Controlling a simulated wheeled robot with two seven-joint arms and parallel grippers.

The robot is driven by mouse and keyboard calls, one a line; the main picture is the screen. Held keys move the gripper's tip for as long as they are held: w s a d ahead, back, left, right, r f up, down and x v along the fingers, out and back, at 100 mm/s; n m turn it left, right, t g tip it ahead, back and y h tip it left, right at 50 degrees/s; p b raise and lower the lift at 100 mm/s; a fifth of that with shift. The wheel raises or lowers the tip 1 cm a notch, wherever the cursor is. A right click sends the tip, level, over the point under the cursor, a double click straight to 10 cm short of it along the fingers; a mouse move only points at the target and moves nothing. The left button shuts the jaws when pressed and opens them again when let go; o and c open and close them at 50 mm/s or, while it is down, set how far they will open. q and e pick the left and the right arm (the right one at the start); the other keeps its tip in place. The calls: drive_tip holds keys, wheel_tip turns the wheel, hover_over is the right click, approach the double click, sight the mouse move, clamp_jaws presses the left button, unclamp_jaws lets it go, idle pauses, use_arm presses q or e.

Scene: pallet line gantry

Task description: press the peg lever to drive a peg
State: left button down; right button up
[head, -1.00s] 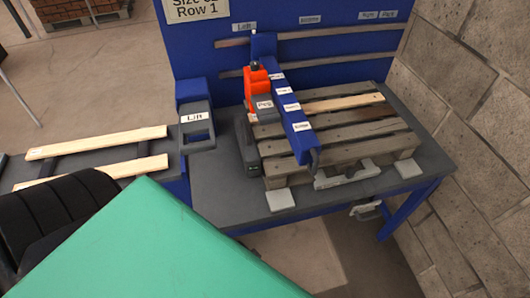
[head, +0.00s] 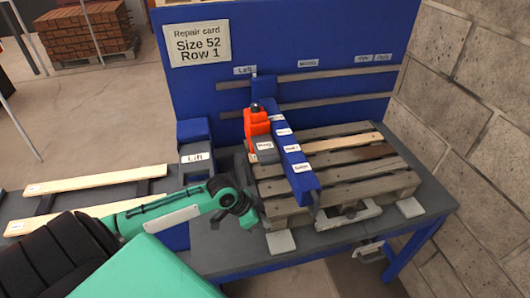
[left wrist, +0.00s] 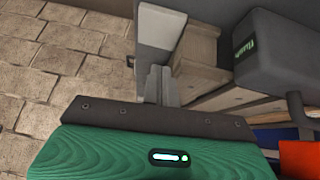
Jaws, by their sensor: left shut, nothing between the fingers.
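The orange tool head (head: 256,122) sits on the blue beam (head: 285,150) above the pallet. A grey block labelled "Peg" (head: 265,148) is at its front; I take this as the peg lever. Part of the orange head shows at the lower right of the left wrist view (left wrist: 300,158). My left gripper (head: 249,213) is low at the pallet's near left corner, below and apart from the Peg block. Its narrow fingers are together and empty in the left wrist view (left wrist: 157,85). My right gripper is out of view.
The wooden pallet (head: 350,160) lies on the grey bench (head: 320,243), with one paler board. A dark box with a green display (left wrist: 275,50) is close to my left fingers. A Lift post (head: 195,158) stands left. A repair card (head: 197,45) reads "Size 52, Row 1".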

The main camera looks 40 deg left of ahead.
use_arm(q)
drive_tip(key=w+a+r, duration=0.2)
drive_tip(key=a+r, duration=0.2)
drive_tip(key=r, duration=0.4)
drive_tip(key=w+a+r+t+h, duration=0.1)
drive_tip(key=a+r, duration=0.3)
drive_tip(key=r, duration=0.5)
drive_tip(key=w+a+r, duration=0.4)
drive_tip(key=a+r, duration=0.1)
drive_tip(key=r, duration=0.4)
drive_tip(key=shift+t, duration=0.3)
drive_tip(key=shift+w, duration=0.1)
drive_tip(key=p, duration=0.5)
hover_over(274, 158)
drive_tip(key=s+a, duration=0.2)
drive_tip(key=shift+h, duration=0.3)
wheel_tip(274, 158, down, 6)
drive_tip(key=shift+a+f, duration=0.1)
drive_tip(key=shift+a, duration=0.05)
wheel_tip(274, 158, down, 3)
drive_tip(key=shift+w+f+p, duration=0.1)
drive_tip(key=shift+f+p, duration=0.1)
drive_tip(key=shift+p, duration=0.4)
drive_tip(key=shift+f, duration=0.7)
